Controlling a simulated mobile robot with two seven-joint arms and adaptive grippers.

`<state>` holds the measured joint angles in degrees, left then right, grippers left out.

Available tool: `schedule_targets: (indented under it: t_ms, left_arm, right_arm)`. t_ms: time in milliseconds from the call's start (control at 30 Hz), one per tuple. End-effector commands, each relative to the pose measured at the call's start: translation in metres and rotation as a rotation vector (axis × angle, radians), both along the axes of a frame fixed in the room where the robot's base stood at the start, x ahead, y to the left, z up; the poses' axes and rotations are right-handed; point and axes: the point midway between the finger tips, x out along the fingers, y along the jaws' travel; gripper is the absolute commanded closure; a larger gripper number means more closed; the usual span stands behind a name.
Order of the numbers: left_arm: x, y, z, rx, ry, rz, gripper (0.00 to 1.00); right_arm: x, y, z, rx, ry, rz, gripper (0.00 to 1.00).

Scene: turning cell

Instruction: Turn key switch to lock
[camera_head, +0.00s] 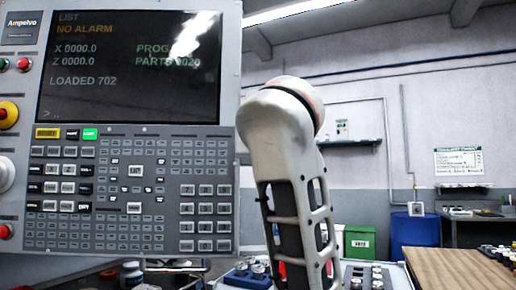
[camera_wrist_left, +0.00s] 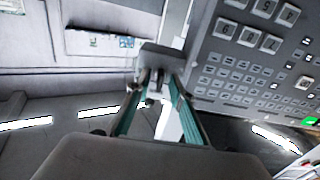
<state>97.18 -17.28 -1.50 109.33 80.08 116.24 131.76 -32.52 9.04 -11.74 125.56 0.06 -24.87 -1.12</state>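The grey control panel (camera_head: 128,243) fills the left of the head view, with a lit screen (camera_head: 130,65) above rows of keys. I cannot make out a key switch in either view. The panel's keypad (camera_wrist_left: 240,60) shows at the upper right of the left wrist view, beside my left gripper (camera_wrist_left: 156,82). Its two teal-sided fingers point toward a grey block (camera_wrist_left: 160,57). I cannot tell whether that block is between the fingertips or beyond them. My left gripper does not show in the head view. My right gripper is in neither view.
A pale arm link of mine (camera_head: 285,140) stands just right of the panel. A wooden table (camera_head: 450,268), blue drum (camera_head: 412,238) and green box (camera_head: 359,243) stand at the right.

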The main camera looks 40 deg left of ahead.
Motion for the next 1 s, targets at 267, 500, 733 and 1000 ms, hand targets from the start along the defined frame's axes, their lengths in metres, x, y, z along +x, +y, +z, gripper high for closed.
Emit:
schedule_targets:
  t_ms: [267, 500, 733, 1000]
  left_arm:
    - [0.0, 0.0, 0.007, 0.001, 0.0, 0.001, 0.78]
    - [-0.001, 0.0, 0.045, 0.001, -0.001, 0.001, 0.78]
    - [-0.001, 0.0, 0.082, 0.001, -0.001, 0.0, 0.78]
    - [0.0, 0.0, 0.1, 0.001, 0.001, 0.0, 0.78]
  right_arm:
    - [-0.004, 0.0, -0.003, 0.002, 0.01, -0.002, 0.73]
    - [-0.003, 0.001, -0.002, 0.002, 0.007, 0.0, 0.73]
    - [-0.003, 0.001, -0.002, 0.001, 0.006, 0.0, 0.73]
    - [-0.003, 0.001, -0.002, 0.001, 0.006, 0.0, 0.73]
